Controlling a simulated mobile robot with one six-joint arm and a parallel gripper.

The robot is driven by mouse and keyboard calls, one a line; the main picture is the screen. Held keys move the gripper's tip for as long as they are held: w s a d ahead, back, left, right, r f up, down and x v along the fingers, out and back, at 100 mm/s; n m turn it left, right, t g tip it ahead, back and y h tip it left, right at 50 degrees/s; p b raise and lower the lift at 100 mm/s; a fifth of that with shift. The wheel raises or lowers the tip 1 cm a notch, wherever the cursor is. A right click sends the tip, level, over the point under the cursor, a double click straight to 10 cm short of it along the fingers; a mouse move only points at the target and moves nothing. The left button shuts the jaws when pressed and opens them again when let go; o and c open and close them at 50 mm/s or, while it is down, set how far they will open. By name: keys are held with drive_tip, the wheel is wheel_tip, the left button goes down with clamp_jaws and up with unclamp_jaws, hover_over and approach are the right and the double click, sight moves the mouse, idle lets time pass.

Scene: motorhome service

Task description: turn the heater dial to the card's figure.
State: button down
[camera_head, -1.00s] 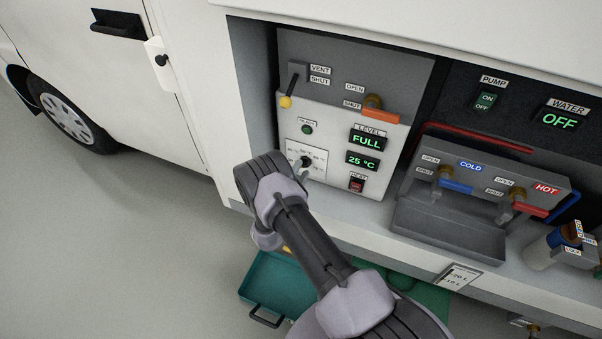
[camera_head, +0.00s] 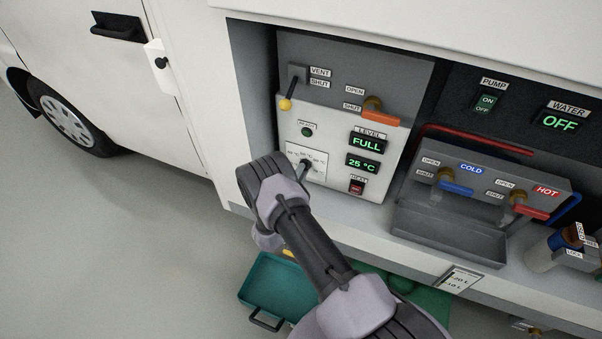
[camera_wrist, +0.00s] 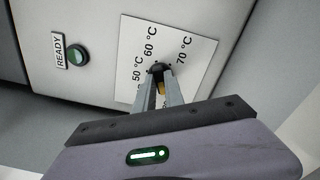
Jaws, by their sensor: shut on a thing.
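The heater dial (camera_wrist: 158,68) is a small dark knob on a white scale plate (camera_wrist: 196,50). The wrist view shows marks for 50, 60 and 70 °C around it. My gripper (camera_wrist: 158,80) is shut on the dial, one finger on each side. A bit of yellow shows between the fingers. The fingers hide part of the dial and the lower scale, and I cannot tell the dial's setting. In the head view, my wrist covers the area below the scale plate (camera_head: 318,172). A white card (camera_head: 460,279) on the lower ledge shows litre figures, partly legible.
The heater panel (camera_head: 384,182) has displays reading FULL and 25 °C, a red heat switch (camera_head: 356,187) and a dark green ready lamp (camera_head: 307,132). A yellow-tipped vent lever (camera_head: 286,103) is above. Taps and a grey tray (camera_head: 445,238) stand right. A teal box (camera_head: 275,290) is below.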

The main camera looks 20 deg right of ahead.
drive_tip(key=shift+a+f+m+b, duration=0.1)
drive_tip(key=shift+m+b, duration=1.1)
drive_tip(key=shift+m, duration=4.55)
drive_tip(key=shift+f+m+b, duration=0.1)
drive_tip(key=shift+m+b, duration=1.05)
drive_tip(key=shift+m, duration=4.6)
drive_tip(key=c, duration=1.4)
unclamp_jaws()
drive_tip(key=shift+c, duration=0.2)
drive_tip(key=p+v, duration=0.5)
drive_tip(key=v, duration=1.2)
